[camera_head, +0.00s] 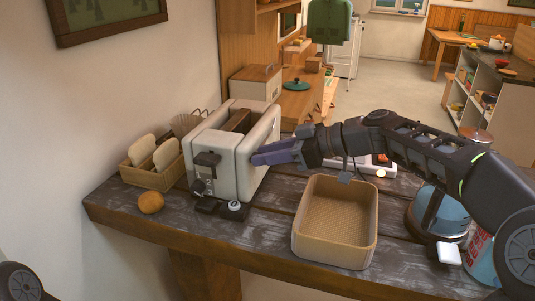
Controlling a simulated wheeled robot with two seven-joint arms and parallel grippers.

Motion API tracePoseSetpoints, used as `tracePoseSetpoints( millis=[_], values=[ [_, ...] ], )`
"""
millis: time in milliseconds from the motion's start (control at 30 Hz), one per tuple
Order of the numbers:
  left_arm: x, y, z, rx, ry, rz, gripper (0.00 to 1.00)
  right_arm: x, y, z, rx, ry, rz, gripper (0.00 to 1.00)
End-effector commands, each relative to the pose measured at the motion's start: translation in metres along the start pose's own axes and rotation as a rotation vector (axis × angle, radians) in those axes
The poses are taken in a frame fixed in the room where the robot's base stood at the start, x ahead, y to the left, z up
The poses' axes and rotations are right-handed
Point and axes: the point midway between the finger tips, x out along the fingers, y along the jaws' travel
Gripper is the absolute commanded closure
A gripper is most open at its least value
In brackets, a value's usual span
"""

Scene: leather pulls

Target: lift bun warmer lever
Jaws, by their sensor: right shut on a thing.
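The bun warmer (223,178) is a cream, toaster-like box with an open top slot, standing on the dark wooden table. A dark lever-like block (207,159) sticks out of its front face, with a dark knob (198,187) below. My right gripper (256,156) reaches in from the right, its purple fingers closed against or just beside the bun warmer's right side, apart from the front block. What the fingers grip is hidden by them. My left gripper is out of view; only part of my left arm shows at the bottom left corner.
A basket (150,178) with bread slices stands left of the bun warmer, a round bun (151,203) in front of it. An empty tan bin (333,253) stands right of centre. A blue-bodied jar (440,207) and a can (482,257) are at the right.

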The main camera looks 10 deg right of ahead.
Motion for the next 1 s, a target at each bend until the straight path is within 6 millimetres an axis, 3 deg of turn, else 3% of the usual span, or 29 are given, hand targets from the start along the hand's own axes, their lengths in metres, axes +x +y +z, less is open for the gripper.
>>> tracePoseSetpoints(
  millis=[1000],
  values=[
    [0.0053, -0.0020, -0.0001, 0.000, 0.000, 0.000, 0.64, 0.0007, 0.0001, 0.0020, -0.008, 0.000, 0.004, 1.00]
  ],
)
